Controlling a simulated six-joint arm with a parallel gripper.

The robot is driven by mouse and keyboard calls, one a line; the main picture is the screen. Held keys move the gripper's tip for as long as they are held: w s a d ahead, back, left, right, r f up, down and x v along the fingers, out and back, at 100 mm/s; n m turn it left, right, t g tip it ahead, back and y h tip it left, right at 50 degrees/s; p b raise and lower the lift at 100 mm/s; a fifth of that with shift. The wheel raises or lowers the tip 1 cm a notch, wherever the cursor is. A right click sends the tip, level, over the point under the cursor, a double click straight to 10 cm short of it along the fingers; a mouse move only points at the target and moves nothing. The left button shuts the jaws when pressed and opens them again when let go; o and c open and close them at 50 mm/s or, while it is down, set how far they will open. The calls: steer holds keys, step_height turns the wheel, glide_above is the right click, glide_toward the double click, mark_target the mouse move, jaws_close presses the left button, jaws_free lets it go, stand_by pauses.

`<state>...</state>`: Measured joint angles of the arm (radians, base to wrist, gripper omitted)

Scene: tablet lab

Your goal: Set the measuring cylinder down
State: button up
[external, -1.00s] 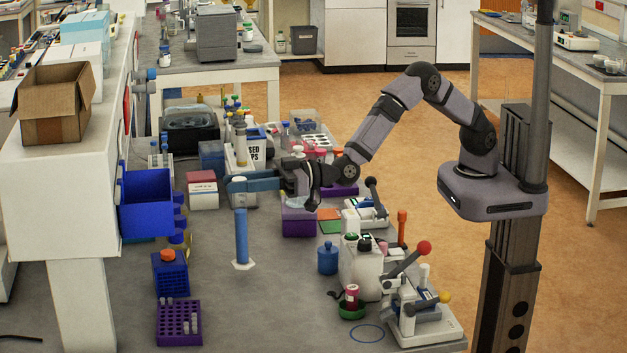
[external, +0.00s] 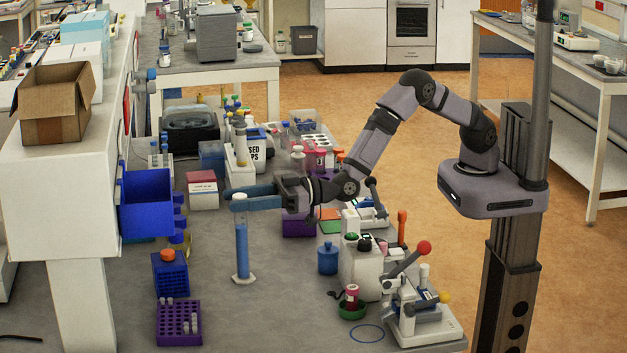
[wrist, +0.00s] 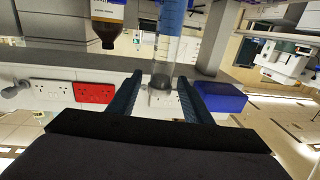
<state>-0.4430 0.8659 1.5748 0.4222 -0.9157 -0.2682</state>
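The measuring cylinder (external: 242,245) is a tall clear tube with blue liquid in its lower part and a pale hexagonal base. It is upright, and its base appears to rest on the grey bench (external: 215,305). My gripper (external: 240,198) is at its top, with one blue finger on each side. In the wrist view the cylinder (wrist: 165,50) lies between the two fingers of my gripper (wrist: 161,80), its clear end near the tips. The fingers look apart, with narrow gaps beside the tube. The cylinder's base is out of the wrist view.
A blue rack (external: 171,275) and a purple rack (external: 179,323) stand left of the cylinder. A blue bottle (external: 328,258) and a white jug (external: 362,270) stand to the right. A blue ring (external: 367,333) marks the bench front. Bench around the base is clear.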

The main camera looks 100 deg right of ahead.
steer(key=shift+r, duration=0.15)
steer(key=shift+r+p, duration=0.2)
steer(key=shift+p, duration=0.2)
steer(key=s+b, duration=0.3)
steer(key=s, duration=0.4)
steer(key=shift+s+d+f+b, duration=0.15)
steer(key=shift+s+d+b, duration=0.15)
steer(key=shift+d, duration=0.1)
steer(key=shift+w, duration=0.1)
